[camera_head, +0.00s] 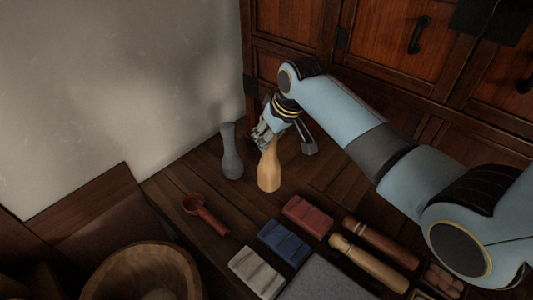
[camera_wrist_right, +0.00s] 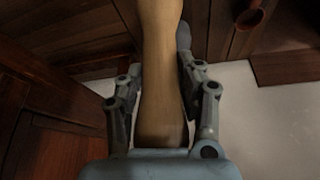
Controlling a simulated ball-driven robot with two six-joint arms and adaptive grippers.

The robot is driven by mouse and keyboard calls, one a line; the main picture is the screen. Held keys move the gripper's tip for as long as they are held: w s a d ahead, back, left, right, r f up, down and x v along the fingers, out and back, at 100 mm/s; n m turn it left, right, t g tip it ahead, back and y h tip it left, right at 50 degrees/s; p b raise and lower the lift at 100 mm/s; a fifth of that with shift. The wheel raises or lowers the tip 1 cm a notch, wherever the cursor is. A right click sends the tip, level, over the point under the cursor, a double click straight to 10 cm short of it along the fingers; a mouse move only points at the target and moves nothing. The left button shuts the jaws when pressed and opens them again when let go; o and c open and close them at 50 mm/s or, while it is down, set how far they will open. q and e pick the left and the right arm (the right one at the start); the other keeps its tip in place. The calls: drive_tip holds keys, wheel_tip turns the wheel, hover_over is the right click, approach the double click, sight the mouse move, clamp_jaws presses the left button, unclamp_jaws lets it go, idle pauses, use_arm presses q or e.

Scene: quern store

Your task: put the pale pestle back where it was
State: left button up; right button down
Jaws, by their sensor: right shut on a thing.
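The pale wooden pestle (camera_head: 269,172) is upright beside the grey pestle (camera_head: 231,155) on the dark plank table (camera_head: 178,186). My right gripper (camera_head: 266,138) is shut on the narrow upper part of the pale pestle. In the right wrist view the pale pestle (camera_wrist_right: 162,75) runs between the two fingers of my right gripper (camera_wrist_right: 160,105). I cannot tell whether its base touches the table. The grey pestle (camera_wrist_right: 185,37) shows partly behind it there. My left gripper is not in view.
A red-brown scoop (camera_head: 206,214), red block (camera_head: 308,214), blue block (camera_head: 284,242) and pale block (camera_head: 257,271) lie in front. Two wooden rollers, the pale one (camera_head: 368,263) and dark one (camera_head: 381,243), lie right. A wooden bowl (camera_head: 109,277) is front left; cabinets (camera_head: 400,40) stand behind.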

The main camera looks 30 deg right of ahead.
drive_tip(key=shift+w+a+f, duration=0.25)
drive_tip(key=shift+w+a, duration=0.05)
drive_tip(key=shift+w, duration=0.1)
drive_tip(key=shift+f+b, duration=0.8)
drive_tip(key=shift+f, duration=1.25)
drive_tip(key=c, duration=0.8)
unclamp_jaws()
drive_tip(key=shift+s, duration=0.15)
drive_tip(key=shift+c, duration=0.2)
drive_tip(key=p+v, duration=0.4)
drive_tip(key=v, duration=0.8)
